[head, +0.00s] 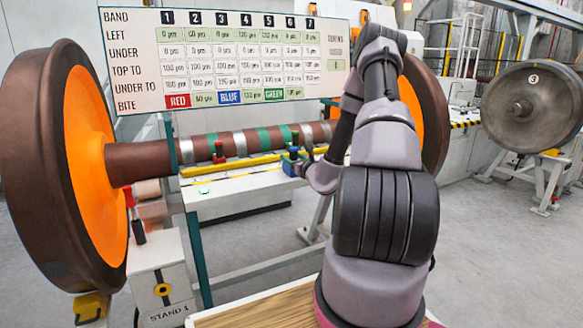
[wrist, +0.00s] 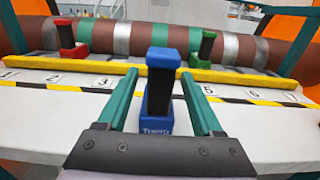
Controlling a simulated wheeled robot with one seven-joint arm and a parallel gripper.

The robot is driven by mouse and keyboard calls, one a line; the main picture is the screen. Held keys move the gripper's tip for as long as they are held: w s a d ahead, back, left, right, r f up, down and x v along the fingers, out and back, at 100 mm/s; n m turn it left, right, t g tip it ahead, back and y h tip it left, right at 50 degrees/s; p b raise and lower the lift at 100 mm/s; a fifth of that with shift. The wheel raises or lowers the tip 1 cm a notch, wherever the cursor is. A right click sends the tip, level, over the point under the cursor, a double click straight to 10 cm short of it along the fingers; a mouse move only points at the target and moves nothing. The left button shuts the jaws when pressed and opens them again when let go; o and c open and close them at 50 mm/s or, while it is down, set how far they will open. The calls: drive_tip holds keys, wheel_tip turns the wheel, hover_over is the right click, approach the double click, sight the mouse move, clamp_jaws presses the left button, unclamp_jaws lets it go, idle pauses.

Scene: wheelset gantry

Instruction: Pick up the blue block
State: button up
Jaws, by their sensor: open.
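The blue block (wrist: 157,120) stands upright on the white bench in the wrist view, with a blue top, a dark upright middle and a blue base lettered "THIRD". In the head view the blue block (head: 289,167) shows small and partly hidden beside my arm. My gripper (wrist: 160,74) is open, its two green fingers on either side of the block. A gap shows between each finger and the block, and nothing is held. In the head view my gripper is mostly hidden behind my arm.
A red block (wrist: 67,40) and a green block (wrist: 206,47) stand left and right, behind the yellow bar (wrist: 100,66). The banded axle (wrist: 180,38) runs behind them. A board (head: 230,60) hangs above, and a large orange-faced wheel (head: 85,165) stands left.

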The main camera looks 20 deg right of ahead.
clamp_jaws()
drive_tip(key=shift+r, duration=0.1)
